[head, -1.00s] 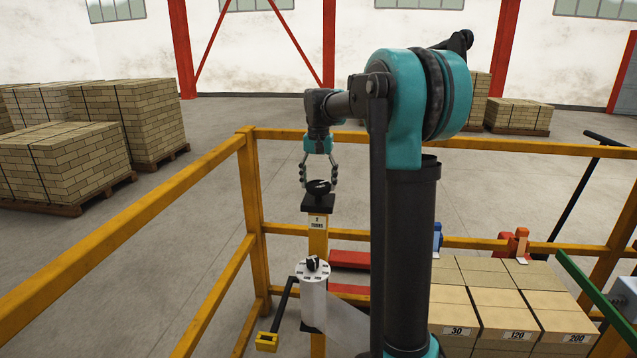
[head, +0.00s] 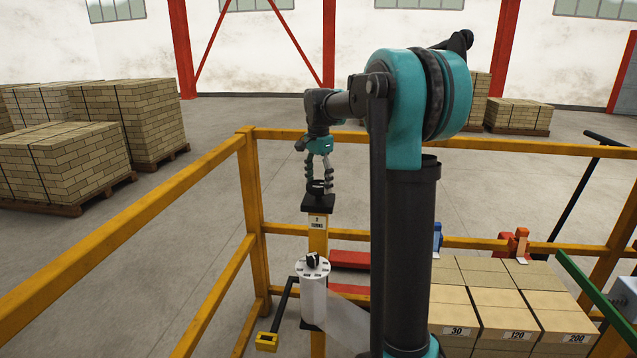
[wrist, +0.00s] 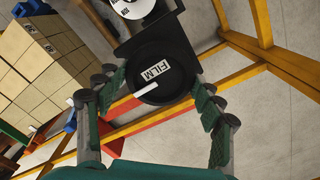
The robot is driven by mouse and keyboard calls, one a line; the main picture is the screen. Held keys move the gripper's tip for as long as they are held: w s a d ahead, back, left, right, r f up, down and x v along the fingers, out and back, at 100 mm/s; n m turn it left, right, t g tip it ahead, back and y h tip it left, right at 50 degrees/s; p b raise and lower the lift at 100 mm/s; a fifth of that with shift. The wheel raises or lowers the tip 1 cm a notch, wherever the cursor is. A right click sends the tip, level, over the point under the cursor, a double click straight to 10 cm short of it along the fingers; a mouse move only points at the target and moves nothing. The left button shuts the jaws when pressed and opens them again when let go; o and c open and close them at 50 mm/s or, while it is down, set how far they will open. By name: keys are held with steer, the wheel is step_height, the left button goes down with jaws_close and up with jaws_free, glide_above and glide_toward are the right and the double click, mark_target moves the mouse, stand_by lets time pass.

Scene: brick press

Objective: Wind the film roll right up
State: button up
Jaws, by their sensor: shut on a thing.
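The film roll (head: 313,299) is a white upright cylinder on the yellow post, with a translucent sheet of film (head: 348,322) running off to the lower right. Above it, a round black knob (head: 316,188) sits on a black plate on the post top. In the wrist view the knob (wrist: 160,68) carries a white FILM label and a white pointer mark. My gripper (head: 319,182) points down from above and is shut on the knob, with fingers on both sides of it in the wrist view (wrist: 155,98). A small TURNS label (head: 317,222) is below the plate; its digit is too small to read surely.
A black crank arm with a yellow end block (head: 267,341) hangs left of the roll. Yellow railings (head: 252,200) surround the post.

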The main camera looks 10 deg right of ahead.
mark_target(318, 184)
stand_by(0.4)
steer(key=o, duration=1.2)
steer(key=shift+c, duration=0.2)
step_height(318, 184, up, 12)
